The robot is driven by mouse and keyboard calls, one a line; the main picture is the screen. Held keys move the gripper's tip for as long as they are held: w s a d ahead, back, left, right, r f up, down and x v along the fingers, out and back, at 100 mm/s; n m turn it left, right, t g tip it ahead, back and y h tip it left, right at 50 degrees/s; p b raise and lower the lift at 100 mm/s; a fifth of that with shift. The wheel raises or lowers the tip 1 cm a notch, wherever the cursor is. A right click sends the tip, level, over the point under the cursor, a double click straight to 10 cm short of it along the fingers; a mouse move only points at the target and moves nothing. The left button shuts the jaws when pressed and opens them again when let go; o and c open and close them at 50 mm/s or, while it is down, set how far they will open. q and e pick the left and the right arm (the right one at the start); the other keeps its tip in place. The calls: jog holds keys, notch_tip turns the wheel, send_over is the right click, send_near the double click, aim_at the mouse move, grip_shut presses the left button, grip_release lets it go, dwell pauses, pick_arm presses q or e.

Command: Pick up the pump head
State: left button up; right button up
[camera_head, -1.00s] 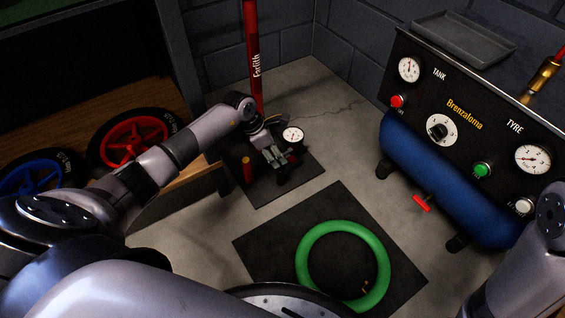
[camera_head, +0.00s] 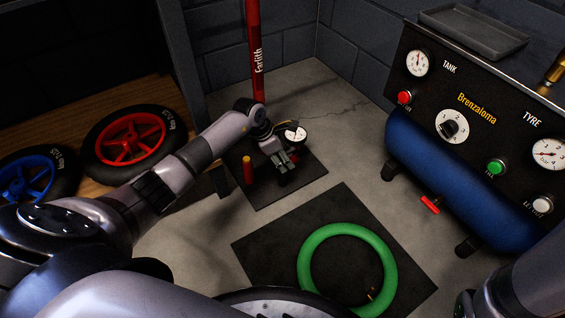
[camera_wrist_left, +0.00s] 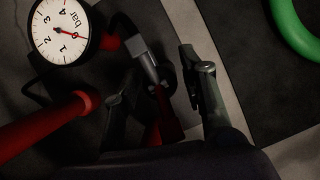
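The pump head, a small silver-grey piece with a red lever, shows in the left wrist view (camera_wrist_left: 150,68) between the two fingers of my left gripper (camera_wrist_left: 160,72). The fingers are apart, with dark gaps beside the pump head, so the gripper looks open around it. In the head view my left gripper (camera_head: 281,168) points down over the dark mat (camera_head: 262,195) at the pump's foot and hides the pump head. The tall red pump (camera_head: 254,45) stands behind it. My right gripper is out of view; only its arm shows at lower right.
A white gauge (camera_head: 294,135) sits close to my left gripper. A red post with a yellow top (camera_head: 247,170) stands left of it. A green tube ring (camera_head: 312,245) lies on another mat (camera_head: 345,205). The blue compressor (camera_head: 440,180) stands at right; wheels (camera_head: 128,138) lie at left.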

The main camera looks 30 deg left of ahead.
pick_arm(q)
grip_shut()
jog(key=shift+r, duration=0.1)
dwell(0.4)
